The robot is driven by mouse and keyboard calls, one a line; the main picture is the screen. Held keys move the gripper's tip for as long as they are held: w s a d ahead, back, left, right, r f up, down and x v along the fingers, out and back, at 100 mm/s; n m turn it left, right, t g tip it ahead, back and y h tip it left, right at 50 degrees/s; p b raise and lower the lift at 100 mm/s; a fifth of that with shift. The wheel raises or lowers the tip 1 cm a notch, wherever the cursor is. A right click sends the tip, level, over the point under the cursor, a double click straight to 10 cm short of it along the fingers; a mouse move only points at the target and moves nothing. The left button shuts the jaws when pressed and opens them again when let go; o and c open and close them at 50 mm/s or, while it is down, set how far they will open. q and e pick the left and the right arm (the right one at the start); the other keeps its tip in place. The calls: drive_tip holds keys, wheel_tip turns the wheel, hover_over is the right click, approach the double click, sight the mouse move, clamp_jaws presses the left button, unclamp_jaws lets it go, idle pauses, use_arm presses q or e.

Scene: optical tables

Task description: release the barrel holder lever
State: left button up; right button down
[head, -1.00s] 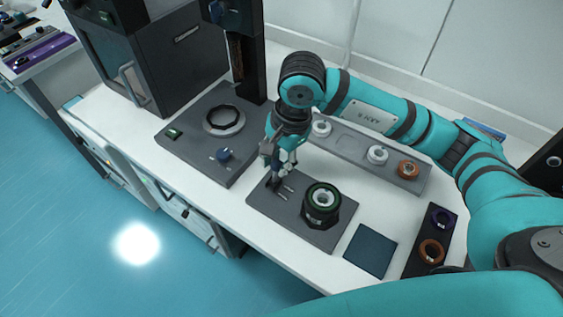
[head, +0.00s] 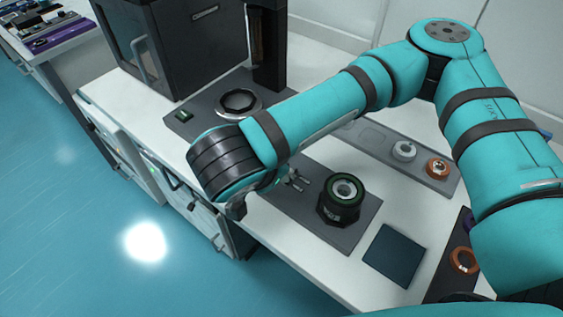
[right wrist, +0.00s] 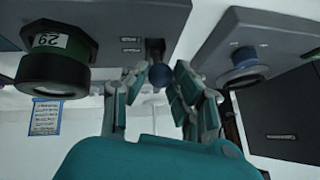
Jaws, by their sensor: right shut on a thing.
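The barrel holder is a dark grey plate (head: 298,213) on the white table. A black barrel with a green ring (head: 342,203) stands upright on its right part. In the right wrist view the barrel (right wrist: 55,68) appears at upper left with a "29" label. The holder's lever (right wrist: 155,47) is a short dark stem with a dark blue ball knob (right wrist: 161,75). My right gripper (right wrist: 165,74) is shut on the knob, with a finger on each side. In the head view my right wrist hides the lever and most of this gripper. My left gripper is not in view.
A grey tray (head: 375,140) with rings, a dark square pad (head: 394,256) and an orange ring (head: 464,261) are at right. A black cabinet (head: 190,45) stands behind.

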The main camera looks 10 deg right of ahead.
drive_tip(key=shift+a+f, duration=0.1)
idle(0.5)
drive_tip(key=c, duration=1.1)
unclamp_jaws()
drive_tip(key=shift+s, duration=0.1)
drive_tip(key=shift+o, duration=0.2)
drive_tip(key=v, duration=1.2)
drive_tip(key=shift+a, duration=0.2)
drive_tip(key=shift+s+f, duration=0.1)
drive_tip(key=shift+f, duration=0.05)
